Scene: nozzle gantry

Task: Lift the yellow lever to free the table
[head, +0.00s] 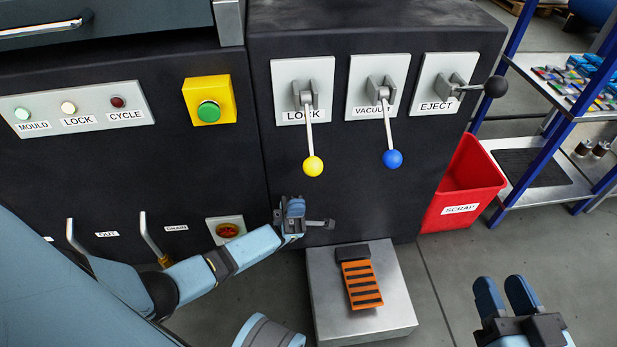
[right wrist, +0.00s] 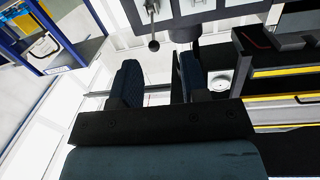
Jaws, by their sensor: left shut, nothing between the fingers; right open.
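The yellow lever (head: 313,165) is a grey rod with a yellow ball, hanging down from the white plate marked LOCK on the black machine front. My left gripper (head: 296,210) is below the yellow ball and a little to its left, apart from it, shut and empty. My right gripper (head: 505,292) is open and empty at the lower right, over the floor and far from the lever. In the right wrist view its two fingers (right wrist: 158,80) stand apart with nothing between them. I cannot make out the yellow ball in that view.
The blue-ball lever (head: 392,158) marked VACUUM hangs to the right, and the black-ball lever (head: 495,86) marked EJECT points right. An orange pedal (head: 361,284) sits on a grey block below. A red SCRAP bin (head: 465,185) and a blue-framed rack (head: 545,120) stand at right.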

